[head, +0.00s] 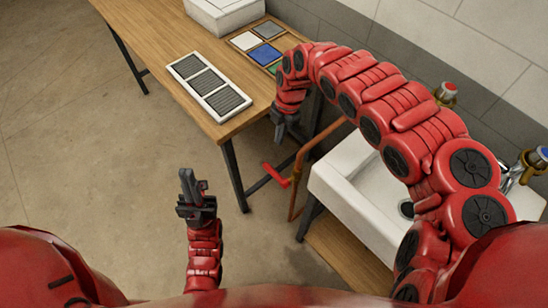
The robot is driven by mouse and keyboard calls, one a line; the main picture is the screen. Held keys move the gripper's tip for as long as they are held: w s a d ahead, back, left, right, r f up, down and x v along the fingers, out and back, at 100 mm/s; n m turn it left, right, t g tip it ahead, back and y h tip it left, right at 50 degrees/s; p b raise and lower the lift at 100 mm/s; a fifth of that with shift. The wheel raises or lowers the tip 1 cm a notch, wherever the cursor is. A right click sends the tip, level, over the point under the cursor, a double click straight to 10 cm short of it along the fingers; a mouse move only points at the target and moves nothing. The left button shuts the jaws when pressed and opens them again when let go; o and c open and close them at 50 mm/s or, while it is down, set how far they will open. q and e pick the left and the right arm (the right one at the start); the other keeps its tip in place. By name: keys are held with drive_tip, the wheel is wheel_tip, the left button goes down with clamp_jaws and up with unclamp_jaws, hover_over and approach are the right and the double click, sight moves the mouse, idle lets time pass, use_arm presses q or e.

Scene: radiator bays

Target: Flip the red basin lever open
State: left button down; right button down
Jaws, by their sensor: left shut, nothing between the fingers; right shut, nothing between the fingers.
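The red basin lever (278,175) sits low beside the copper pipe (298,180), left of the white basin (350,205). Its exact angle to the pipe is hard to tell at this size. My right gripper (281,132) is shut and empty, pointing down above the lever, with a visible gap between them in the picture. My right arm arches over the basin and hides part of it. My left gripper (187,178) is shut and empty, pointing up over the bare floor, left of the lever and apart from it.
A wooden table (150,50) stands upper left, its near leg (234,172) close to the lever. It holds a panel with dark grilles (208,85), coloured tiles (262,54) and a white box (224,12). Red-topped (447,90) and blue-topped taps (537,157) stand at the basin. Floor at left is clear.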

sight(272, 169)
drive_tip(key=f, duration=0.4)
drive_tip(key=s+a+f, duration=0.1)
drive_tip(key=f, duration=0.3)
drive_tip(key=a+f+p, duration=0.1)
drive_tip(key=f, duration=0.3)
drive_tip(key=shift+s+f, duration=0.2)
drive_tip(key=shift+s, duration=0.15)
drive_tip(key=shift+f, duration=0.55)
